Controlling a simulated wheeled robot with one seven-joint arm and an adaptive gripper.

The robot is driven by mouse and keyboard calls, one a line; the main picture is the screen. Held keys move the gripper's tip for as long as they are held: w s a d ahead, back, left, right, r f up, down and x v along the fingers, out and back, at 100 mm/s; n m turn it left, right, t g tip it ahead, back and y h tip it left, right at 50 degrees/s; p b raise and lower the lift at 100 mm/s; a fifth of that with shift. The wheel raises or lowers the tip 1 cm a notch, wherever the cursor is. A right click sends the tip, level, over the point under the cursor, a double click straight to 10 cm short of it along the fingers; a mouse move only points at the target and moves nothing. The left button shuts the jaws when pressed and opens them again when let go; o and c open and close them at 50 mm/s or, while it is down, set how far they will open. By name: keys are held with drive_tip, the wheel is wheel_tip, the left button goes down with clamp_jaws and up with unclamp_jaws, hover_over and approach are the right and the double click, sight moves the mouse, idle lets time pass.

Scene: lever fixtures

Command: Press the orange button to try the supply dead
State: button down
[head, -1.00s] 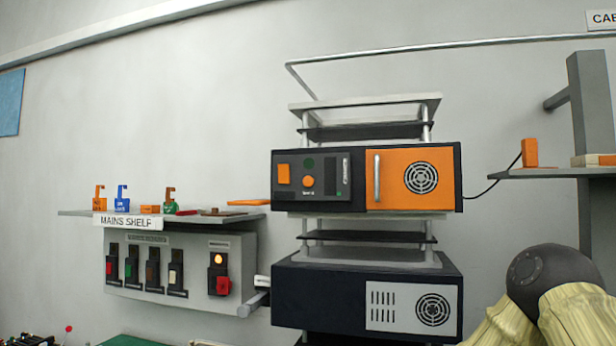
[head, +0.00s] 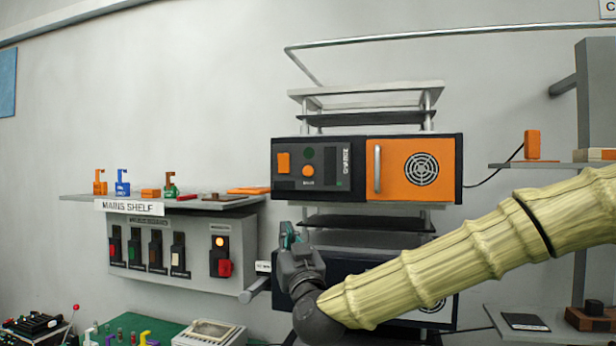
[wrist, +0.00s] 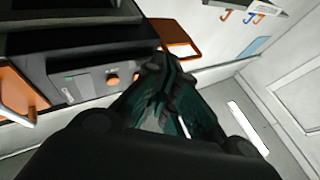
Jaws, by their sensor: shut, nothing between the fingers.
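The supply is a dark box (head: 318,193) with an orange door, on the rack in the head view. Its left panel has a round orange button (head: 308,170) with a small unreadable label below, and a larger orange rectangle (head: 283,162) to its left. My gripper (head: 290,232) is shut and empty, pointing up, below and a little left of the button and apart from it. In the wrist view my fingertips (wrist: 166,66) lie right of the panel, where a small round orange button (wrist: 113,80) shows.
The mains shelf (head: 75,200) with small coloured lock-like pieces is to the left. Below it, a grey switch box (head: 200,270) has a lit lamp and red switch. A lower dark unit (head: 285,300) is partly hidden behind my arm. Wall is clear above the shelf.

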sight(306, 169)
drive_tip(key=s+d+r+t+h+p, duration=0.1)
drive_tip(key=s+r+t, duration=0.2)
drive_tip(key=r, duration=1.1)
drive_tip(key=shift+s+d+r+m, duration=0.15)
drive_tip(key=shift+d+r+m, duration=0.1)
drive_tip(key=shift+r+m, duration=0.15)
drive_tip(key=shift+w+d+p, duration=0.35)
drive_tip(key=shift+w+d, duration=0.1)
drive_tip(key=shift+w, duration=0.95)
drive_tip(key=shift+w+d+p, duration=0.3)
drive_tip(key=shift+w+d, duration=0.15)
drive_tip(key=shift+w, duration=0.95)
drive_tip(key=shift+w+d+p, duration=0.35)
drive_tip(key=shift+w+d, duration=0.1)
drive_tip(key=shift+w, duration=0.95)
drive_tip(key=shift+w+d+b, duration=0.25)
drive_tip(key=shift+w+b, duration=0.3)
drive_tip(key=shift+w, duration=0.2)
drive_tip(key=shift+s, duration=0.15)
drive_tip(key=shift+s+a+b, duration=0.25)
drive_tip(key=shift+s+b, duration=0.25)
drive_tip(key=shift+s, duration=0.15)
